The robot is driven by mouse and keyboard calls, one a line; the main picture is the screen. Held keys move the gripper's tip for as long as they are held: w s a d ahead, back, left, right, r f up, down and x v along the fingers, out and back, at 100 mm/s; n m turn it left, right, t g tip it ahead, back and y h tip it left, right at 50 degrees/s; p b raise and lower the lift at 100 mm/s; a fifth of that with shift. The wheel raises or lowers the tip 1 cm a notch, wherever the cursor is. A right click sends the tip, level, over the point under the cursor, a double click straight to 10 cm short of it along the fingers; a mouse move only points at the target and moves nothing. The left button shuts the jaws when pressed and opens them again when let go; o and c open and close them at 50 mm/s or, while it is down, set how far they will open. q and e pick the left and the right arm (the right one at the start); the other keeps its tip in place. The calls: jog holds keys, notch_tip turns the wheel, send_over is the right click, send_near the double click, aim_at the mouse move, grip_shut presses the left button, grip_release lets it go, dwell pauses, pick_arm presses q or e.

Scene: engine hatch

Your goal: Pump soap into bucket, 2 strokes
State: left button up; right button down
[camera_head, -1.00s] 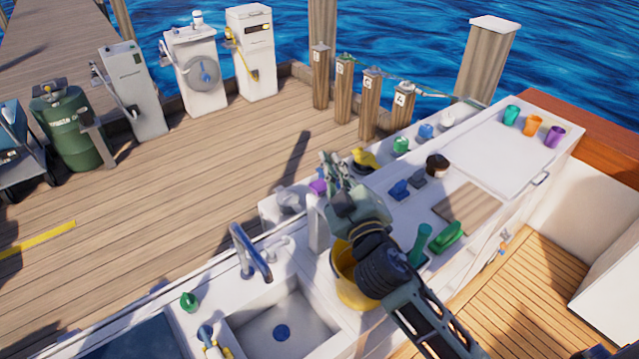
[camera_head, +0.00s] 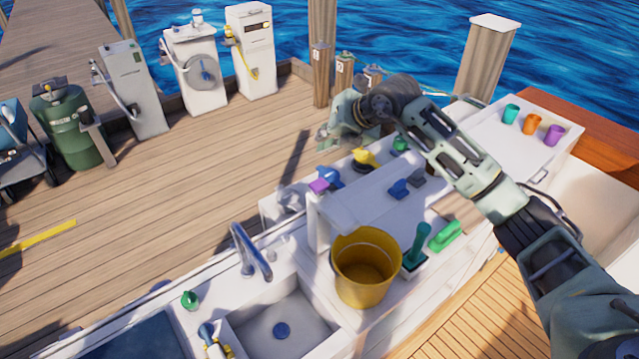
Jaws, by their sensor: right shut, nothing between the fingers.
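A yellow bucket (camera_head: 343,285) stands open and upright on the white counter, right of the sink. Its inside looks empty, though shadow makes this hard to tell. Behind it, a blue-topped item (camera_head: 329,176), perhaps a pump head, sits by a purple item (camera_head: 319,186) on the back ledge. A yellow-topped item (camera_head: 366,157) is to its right. I cannot tell which one holds soap. My right gripper (camera_head: 326,137) is shut and empty, raised above and behind the blue-topped item, apart from it. My left gripper is out of view.
A sink (camera_head: 282,325) with a faucet (camera_head: 250,250) is left of the bucket. A green brush (camera_head: 415,250) and a green scrubber (camera_head: 445,236) lie close on its right. Several cups stand far right. My right arm covers part of the counter.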

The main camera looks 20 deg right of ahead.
jog(key=shift+f, duration=0.1)
dwell(0.3)
jog(key=b, duration=0.6)
send_over(323, 180)
jog(key=shift+w+f, duration=0.1)
jog(key=shift+f, duration=4.2)
jog(key=shift+f, duration=0.4)
jog(key=shift+f+b, duration=1.15)
jog(key=shift+f, duration=0.15)
jog(key=shift+r, duration=0.15)
jog(key=shift+r+p, duration=0.75)
jog(key=shift+r, duration=0.75)
